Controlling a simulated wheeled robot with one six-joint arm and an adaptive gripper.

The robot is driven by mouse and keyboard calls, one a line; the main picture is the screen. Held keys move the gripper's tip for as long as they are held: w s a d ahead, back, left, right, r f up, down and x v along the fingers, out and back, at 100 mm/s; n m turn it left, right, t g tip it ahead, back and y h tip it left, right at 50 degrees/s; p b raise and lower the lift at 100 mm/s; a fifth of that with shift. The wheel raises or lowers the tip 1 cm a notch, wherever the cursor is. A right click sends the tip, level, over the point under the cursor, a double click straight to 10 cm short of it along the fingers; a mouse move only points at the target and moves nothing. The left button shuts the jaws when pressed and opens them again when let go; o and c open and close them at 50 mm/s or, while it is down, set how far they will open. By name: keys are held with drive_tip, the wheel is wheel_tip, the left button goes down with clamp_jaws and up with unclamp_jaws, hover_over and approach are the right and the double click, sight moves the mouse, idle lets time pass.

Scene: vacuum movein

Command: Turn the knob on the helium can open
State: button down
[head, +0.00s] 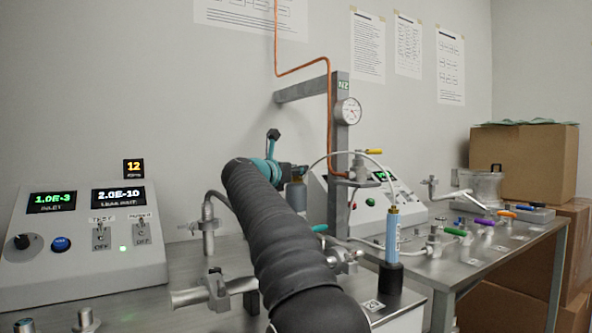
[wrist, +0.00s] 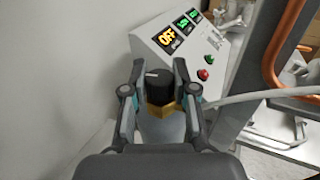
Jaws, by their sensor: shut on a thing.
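The helium can (wrist: 163,128) is a grey-blue cylinder with a brass collar (wrist: 157,110) and a black knob (wrist: 160,82) on top. A pale line marks the knob's top. My gripper (wrist: 158,88) has its two fingers on either side of the knob and is shut on it. In the head view, my gripper (head: 288,170) is partly hidden behind my dark arm. The can's grey-blue body (head: 296,196) shows just below it, upright, with its lower part hidden.
A light blue cylinder (head: 392,236) with a white hose stands in front, to the right. A copper pipe (head: 329,110) and a post with a gauge (head: 348,111) rise behind. A console (head: 80,240) stands at left. Valves with coloured handles line the right bench.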

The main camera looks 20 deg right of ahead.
drive_tip(key=c, duration=0.9)
unclamp_jaws()
drive_tip(key=v, duration=1.2)
